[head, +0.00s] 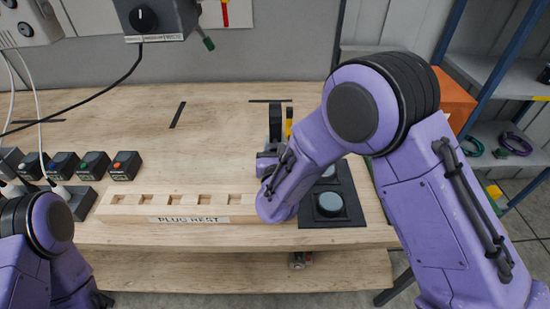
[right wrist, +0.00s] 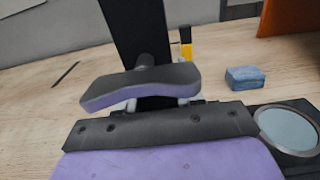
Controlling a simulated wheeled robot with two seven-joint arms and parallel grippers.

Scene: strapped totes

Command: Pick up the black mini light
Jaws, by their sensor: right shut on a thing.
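The black mini light (head: 275,118) is a dark upright piece at the middle back of the wooden bench, partly hidden by my right arm in the head view. In the right wrist view its broad black body (right wrist: 135,35) rises between the fingers and runs out of the top of the picture. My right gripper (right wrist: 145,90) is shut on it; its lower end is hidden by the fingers. In the head view the right fingertips are mostly hidden behind my own wrist. My left arm shows at the lower left, with its gripper out of view.
A wooden plug rest (head: 180,207) with several square holes lies along the front. Several small button boxes (head: 125,165) stand at left. A black pad with round discs (head: 328,204) is at right. A yellow-and-black item (right wrist: 185,42) and blue block (right wrist: 245,77) are close behind the gripper.

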